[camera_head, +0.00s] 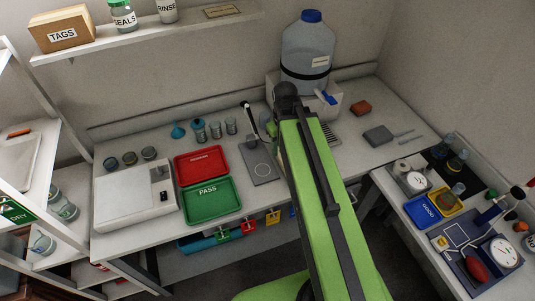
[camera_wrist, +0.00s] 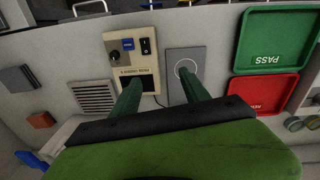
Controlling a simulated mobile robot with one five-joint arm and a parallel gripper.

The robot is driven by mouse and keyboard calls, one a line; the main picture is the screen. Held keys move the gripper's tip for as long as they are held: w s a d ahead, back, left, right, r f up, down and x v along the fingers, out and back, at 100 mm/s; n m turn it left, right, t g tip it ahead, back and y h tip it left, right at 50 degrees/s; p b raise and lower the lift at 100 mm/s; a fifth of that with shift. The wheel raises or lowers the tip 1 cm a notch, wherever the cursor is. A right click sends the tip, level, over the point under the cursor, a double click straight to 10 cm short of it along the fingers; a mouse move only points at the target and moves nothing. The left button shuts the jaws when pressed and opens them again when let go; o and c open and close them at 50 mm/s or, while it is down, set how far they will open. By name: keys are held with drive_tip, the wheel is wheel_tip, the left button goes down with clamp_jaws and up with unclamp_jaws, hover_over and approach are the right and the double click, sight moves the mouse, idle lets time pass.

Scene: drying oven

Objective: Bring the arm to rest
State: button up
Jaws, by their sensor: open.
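My green arm (camera_head: 320,190) reaches up and forward from the bottom of the head view, over the gap in front of the bench. Its far end is at the dark joint near the water container, and my gripper is mostly hidden behind the arm there. In the wrist view the two green fingers of my gripper (camera_wrist: 160,78) are spread apart with nothing between them. They point toward the bench, over a beige control panel (camera_wrist: 125,72) with a knob and switch, and a grey plate with a ring (camera_wrist: 198,55).
A green PASS tray (camera_head: 209,211) and a red tray (camera_head: 190,163) lie left of the grey plate. A large water container (camera_head: 306,62) stands behind the arm. A grey block (camera_head: 378,135) lies to the right. The right bench holds a blue tray (camera_head: 421,212) and bottles.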

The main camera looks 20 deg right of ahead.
drive_tip(key=s+a+m, duration=0.1)
drive_tip(key=a+m, duration=0.1)
drive_tip(key=a, duration=0.7)
drive_tip(key=shift+s, duration=0.15)
drive_tip(key=shift+f, duration=0.1)
wheel_tip(320, 180, down, 6)
drive_tip(key=b, duration=0.6)
drive_tip(key=shift+f, duration=0.1)
